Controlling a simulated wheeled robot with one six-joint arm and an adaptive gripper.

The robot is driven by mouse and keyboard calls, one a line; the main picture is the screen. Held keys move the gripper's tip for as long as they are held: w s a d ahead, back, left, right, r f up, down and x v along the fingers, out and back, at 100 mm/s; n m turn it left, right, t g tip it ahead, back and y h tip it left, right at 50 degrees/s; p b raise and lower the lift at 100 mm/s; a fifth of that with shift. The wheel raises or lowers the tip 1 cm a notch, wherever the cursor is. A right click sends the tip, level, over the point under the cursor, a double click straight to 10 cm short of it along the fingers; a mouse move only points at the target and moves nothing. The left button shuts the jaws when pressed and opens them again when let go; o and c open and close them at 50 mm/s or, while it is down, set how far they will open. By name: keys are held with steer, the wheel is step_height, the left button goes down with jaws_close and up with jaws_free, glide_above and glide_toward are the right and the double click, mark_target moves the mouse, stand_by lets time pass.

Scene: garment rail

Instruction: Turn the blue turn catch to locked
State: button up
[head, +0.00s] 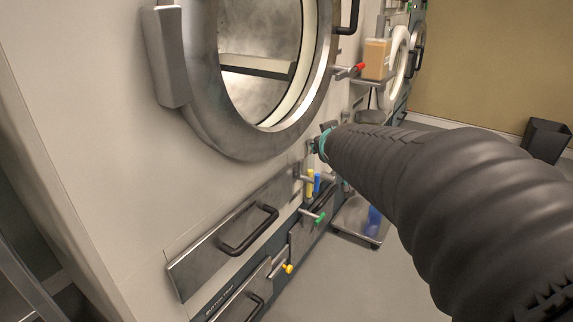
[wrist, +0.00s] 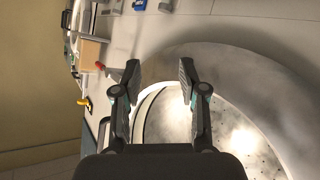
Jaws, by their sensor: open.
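A small blue upright handle (head: 317,184), which looks like the blue turn catch, is on the machine front below the round door in the head view. It stands close beside a yellow one. Its exact turn position is too small to tell. My gripper (head: 322,142) is above it in the head view, partly hidden by my dark arm. In the wrist view my gripper (wrist: 158,72) is open and empty, its fingers apart in front of the round door glass. A blue piece (wrist: 138,5) shows at the top edge there; I cannot tell whether it is the catch.
The round door (head: 240,145) is close to my gripper. Below are drawers with a black handle (head: 250,230), a green-tipped lever (head: 318,217) and a yellow knob (head: 288,268). A red-tipped lever (head: 350,70) is farther back. The floor (head: 350,285) is clear at lower right.

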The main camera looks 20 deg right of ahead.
steer(key=w+d+n+t+y, duration=0.25)
steer(key=w+d, duration=0.35)
steer(key=w, duration=0.4)
steer(key=n+g+y+b, duration=0.1)
steer(key=n+g+y, duration=0.2)
steer(key=n+y, duration=0.8)
glide_toward(317, 177)
steer(key=w+a+f+m+y, duration=0.1)
steer(key=w+a, duration=0.1)
steer(key=w+a+f+m+y, duration=0.1)
steer(key=w, duration=0.2)
steer(key=w+a+f+m+y, duration=0.1)
steer(key=w+a+y, duration=0.1)
steer(key=w, duration=0.1)
steer(key=shift+w+a+m, duration=0.2)
steer(key=shift+a+m, duration=0.15)
jaws_close()
